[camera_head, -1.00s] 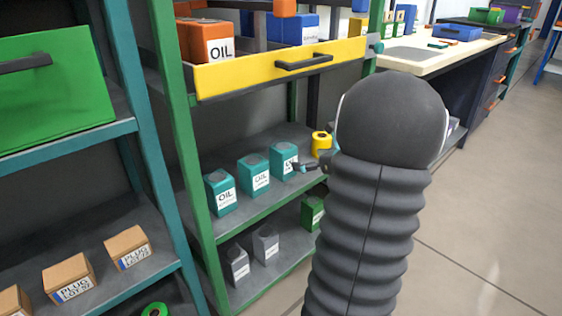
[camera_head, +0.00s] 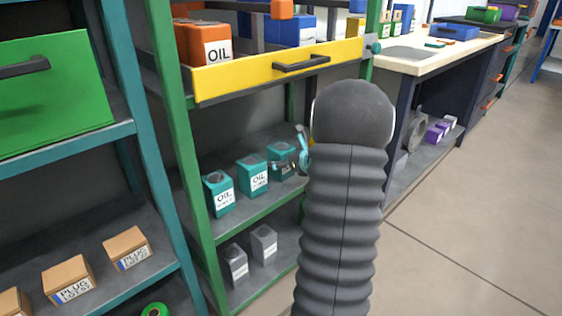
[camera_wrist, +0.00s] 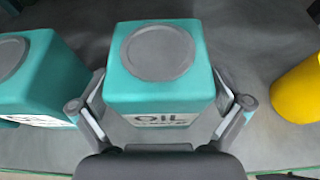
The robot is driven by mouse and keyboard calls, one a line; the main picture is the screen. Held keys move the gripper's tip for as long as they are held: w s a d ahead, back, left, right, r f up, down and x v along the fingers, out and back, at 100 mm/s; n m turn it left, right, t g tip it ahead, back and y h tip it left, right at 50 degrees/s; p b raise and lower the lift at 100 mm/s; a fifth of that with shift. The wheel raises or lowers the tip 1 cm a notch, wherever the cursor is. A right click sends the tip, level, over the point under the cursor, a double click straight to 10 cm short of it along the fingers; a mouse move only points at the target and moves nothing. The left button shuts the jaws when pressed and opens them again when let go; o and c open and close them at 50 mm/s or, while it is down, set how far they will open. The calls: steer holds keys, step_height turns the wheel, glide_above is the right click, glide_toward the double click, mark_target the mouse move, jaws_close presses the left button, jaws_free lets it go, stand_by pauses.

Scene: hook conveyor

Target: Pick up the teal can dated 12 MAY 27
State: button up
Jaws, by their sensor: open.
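Three teal oil cans stand in a row on the middle shelf: left (camera_head: 218,194), middle (camera_head: 252,177) and right (camera_head: 279,155). Their date lines are too small to read in the head view. My gripper (camera_wrist: 161,105) is open at the right can, and partly hides it in the head view. In the wrist view that teal can (camera_wrist: 118,88) stands upright with a grey round cap, with one finger at each side of its front. Its label shows OIL; the line below is partly hidden by my gripper. The middle can (camera_wrist: 38,85) is close on the left.
A yellow container (camera_wrist: 300,90) stands to the right of the right can. The yellow drawer (camera_head: 235,75) with a handle is above the shelf. Grey boxes (camera_head: 264,242) stand on the shelf below. A green post (camera_head: 180,140) bounds the shelf at left.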

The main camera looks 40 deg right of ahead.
steer(key=c, duration=1.6)
